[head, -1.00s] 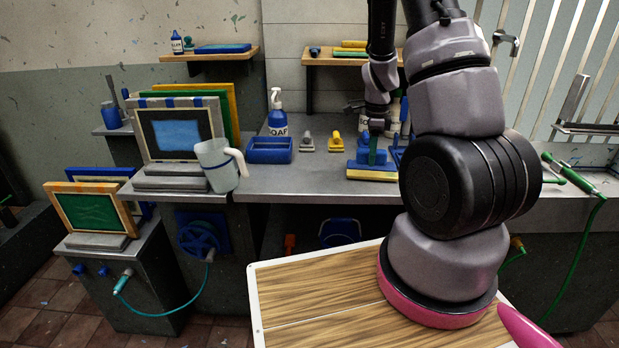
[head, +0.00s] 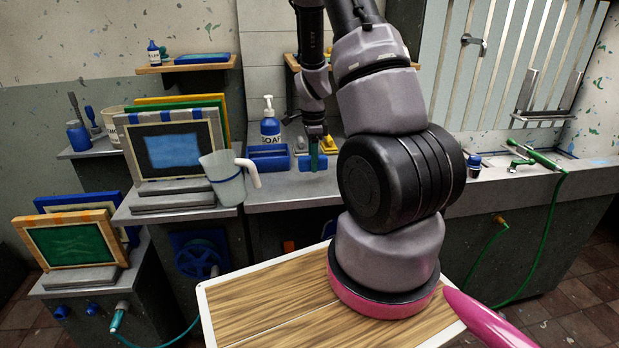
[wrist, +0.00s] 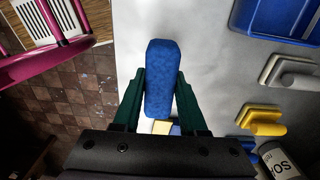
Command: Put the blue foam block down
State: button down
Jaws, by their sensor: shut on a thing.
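The blue foam block (wrist: 161,75) is between the green fingers of my gripper (wrist: 159,90) in the wrist view, which are shut on its two sides. The block points away from the wrist, with the pale grey counter (wrist: 205,60) below it. In the head view the block (head: 304,163) shows at both sides of my gripper (head: 314,160), over the counter near its front edge. I cannot tell whether the block touches the counter.
A blue tray (head: 269,157) and a soap bottle (head: 270,126) stand left of my gripper. A translucent jug (head: 226,180) stands farther left.

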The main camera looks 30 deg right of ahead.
aim_at(313, 184)
jog(key=shift+f, duration=2.5)
jog(key=shift+f, duration=0.1)
jog(key=shift+c, duration=2.2)
grip_release()
